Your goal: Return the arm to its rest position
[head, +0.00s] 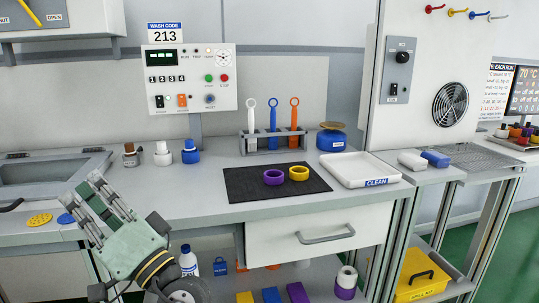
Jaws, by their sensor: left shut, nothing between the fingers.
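My left gripper (85,190) is at the lower left, green-grey with metal fingers pointing up and to the left. It is shut and empty, over the front edge of the grey worktop (190,202). A blue disc (66,219) lies just beside its fingers, partly hidden by them. A yellow perforated disc (39,220) lies further left. I cannot tell whether the fingers touch the worktop. My right gripper is not in view.
A black mat (245,190) holds a purple ring (274,177) and a yellow ring (299,173). A white tray (360,181) stands right of it. Small bottles (162,154) and a tool rack (272,149) stand behind. A drawer (270,240) is below.

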